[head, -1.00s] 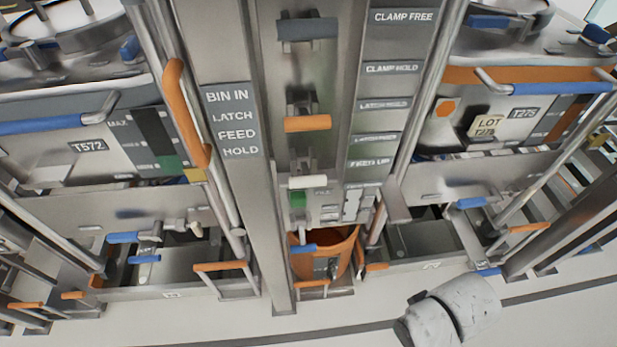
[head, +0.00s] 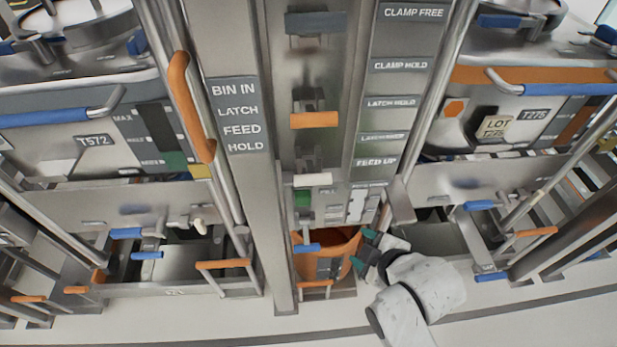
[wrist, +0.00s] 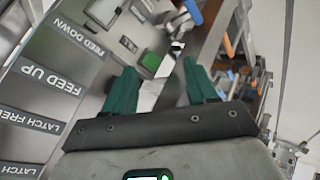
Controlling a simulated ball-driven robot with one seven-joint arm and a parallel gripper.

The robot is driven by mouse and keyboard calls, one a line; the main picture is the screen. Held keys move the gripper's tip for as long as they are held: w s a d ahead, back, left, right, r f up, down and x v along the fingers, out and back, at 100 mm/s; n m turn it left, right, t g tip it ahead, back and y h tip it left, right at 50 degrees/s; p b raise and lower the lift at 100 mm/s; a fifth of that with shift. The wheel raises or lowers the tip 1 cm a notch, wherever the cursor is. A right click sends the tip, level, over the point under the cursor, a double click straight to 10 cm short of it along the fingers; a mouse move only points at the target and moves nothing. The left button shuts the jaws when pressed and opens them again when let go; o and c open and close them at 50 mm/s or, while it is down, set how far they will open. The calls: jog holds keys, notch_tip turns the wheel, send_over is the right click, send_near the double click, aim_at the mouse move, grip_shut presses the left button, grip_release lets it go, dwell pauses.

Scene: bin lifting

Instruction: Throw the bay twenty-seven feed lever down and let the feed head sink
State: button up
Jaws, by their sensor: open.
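In the head view, a white-handled lever (head: 312,180) sticks out of the middle column beside the FEED UP label (head: 376,162), above a green block (head: 302,198). It looks like the feed lever, at its upper mark. No bay number is readable, and I cannot make out the feed head for certain. My gripper (head: 364,251), with green fingers, is open and empty, below and right of the white lever, by the orange bin (head: 340,250). In the wrist view the open fingers (wrist: 160,85) point toward the panel, with the FEED DOWN label (wrist: 80,39) to the left.
An orange-handled lever (head: 314,119) and a dark-handled lever (head: 314,22) sit higher on the column. A small blue handle (head: 306,248) is below. Steel rails and orange grab bars (head: 190,108) flank the column. The pale floor in front is clear.

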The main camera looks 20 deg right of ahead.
aim_at(312, 181)
jog(key=w+a+r+n+t+y, duration=0.1)
jog(key=w+a+r+n+t, duration=0.3)
jog(key=w+r+n+t, duration=0.35)
jog(key=shift+n+g, duration=0.25)
jog(key=shift+g, duration=0.6)
jog(key=x, duration=1.1)
jog(key=shift+w+a+r, duration=0.15)
jog(key=shift+w+r, duration=0.15)
jog(key=shift+w, duration=0.1)
grip_shut()
